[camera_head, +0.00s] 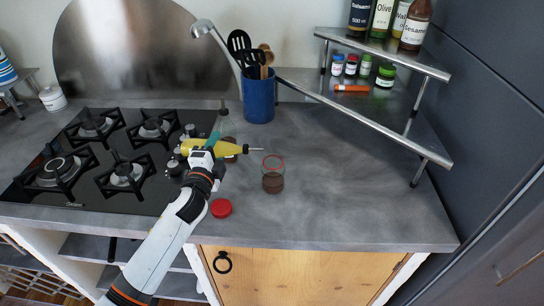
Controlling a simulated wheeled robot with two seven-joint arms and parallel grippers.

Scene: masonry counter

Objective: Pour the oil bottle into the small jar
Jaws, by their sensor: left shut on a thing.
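My left gripper (204,156) is shut on the oil bottle (193,147), a yellow body lying on its side. Its thin dark spout points right, and the tip is just above and left of the small jar's mouth. The small jar (272,183) is clear glass with a red ring at its rim and dark brown content low inside. It stands upright on the counter. I cannot see any stream leaving the spout. A red lid (221,208) lies on the counter left of the jar. My right gripper is not in view.
A black gas hob (95,194) fills the left of the counter. A blue utensil pot (258,98) stands behind, near a greenish translucent shape (214,134). A metal corner shelf (380,120) with bottles and small jars stands at right. The counter right of the jar is clear.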

